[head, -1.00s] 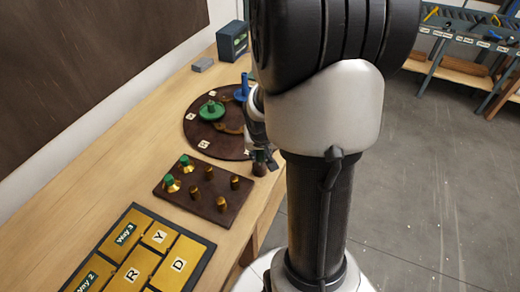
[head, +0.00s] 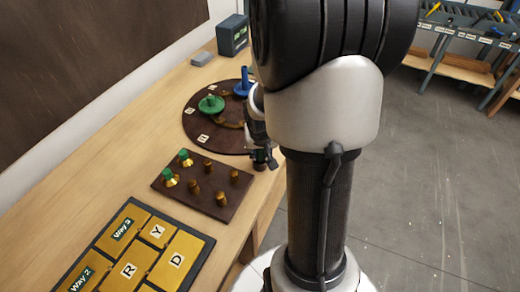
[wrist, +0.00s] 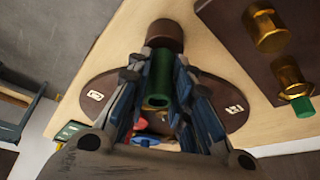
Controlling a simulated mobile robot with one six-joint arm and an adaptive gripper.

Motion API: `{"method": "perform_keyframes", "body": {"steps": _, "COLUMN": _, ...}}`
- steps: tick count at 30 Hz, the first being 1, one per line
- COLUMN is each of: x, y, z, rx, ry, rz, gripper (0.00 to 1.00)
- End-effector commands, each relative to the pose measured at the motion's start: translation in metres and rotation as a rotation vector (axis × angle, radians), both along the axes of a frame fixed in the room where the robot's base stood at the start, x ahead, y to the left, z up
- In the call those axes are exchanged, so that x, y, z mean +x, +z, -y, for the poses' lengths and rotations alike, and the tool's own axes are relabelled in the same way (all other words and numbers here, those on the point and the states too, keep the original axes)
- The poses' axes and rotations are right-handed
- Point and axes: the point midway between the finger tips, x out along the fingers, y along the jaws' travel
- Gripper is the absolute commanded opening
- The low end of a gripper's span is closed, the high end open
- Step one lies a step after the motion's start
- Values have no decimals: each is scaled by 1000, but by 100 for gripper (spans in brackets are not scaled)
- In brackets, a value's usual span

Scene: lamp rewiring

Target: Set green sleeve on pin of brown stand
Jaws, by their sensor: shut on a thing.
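My gripper (wrist: 158,88) is shut on the green sleeve (wrist: 158,78), whose hollow end faces the wrist camera. The brown stand (wrist: 165,36), a short round block, lies just beyond the sleeve's far end in the wrist view. Its pin is hidden, and I cannot tell whether the sleeve is around it or only over it. In the head view my gripper (head: 262,154) is at the bench's right edge, right above the brown stand (head: 261,165). The sleeve cannot be made out there.
A brown board (head: 207,204) with several brass posts, two with green tops, lies left of the stand. A round brown plate (head: 196,129) behind carries a green disc (head: 211,104) and a blue post (head: 243,84). A tray of brass tiles (head: 150,243) lies in front. Bare bench is at left.

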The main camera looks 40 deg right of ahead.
Motion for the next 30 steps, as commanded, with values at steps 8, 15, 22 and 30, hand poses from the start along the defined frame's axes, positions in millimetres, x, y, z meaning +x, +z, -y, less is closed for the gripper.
{"method": "perform_keyframes", "body": {"steps": 8, "x": 0, "y": -6, "z": 0, "rx": 0, "ry": 0, "rz": 0, "gripper": 4}}
{"method": "perform_keyframes", "body": {"steps": 15, "x": 0, "y": -5, "z": 0, "rx": 0, "ry": 0, "rz": 0, "gripper": 35}}
{"method": "perform_keyframes", "body": {"steps": 22, "x": 0, "y": -5, "z": 0, "rx": 0, "ry": 0, "rz": 0, "gripper": 44}}
{"method": "perform_keyframes", "body": {"steps": 30, "x": -1, "y": -2, "z": 0, "rx": -1, "ry": -1, "rz": 2, "gripper": 44}}
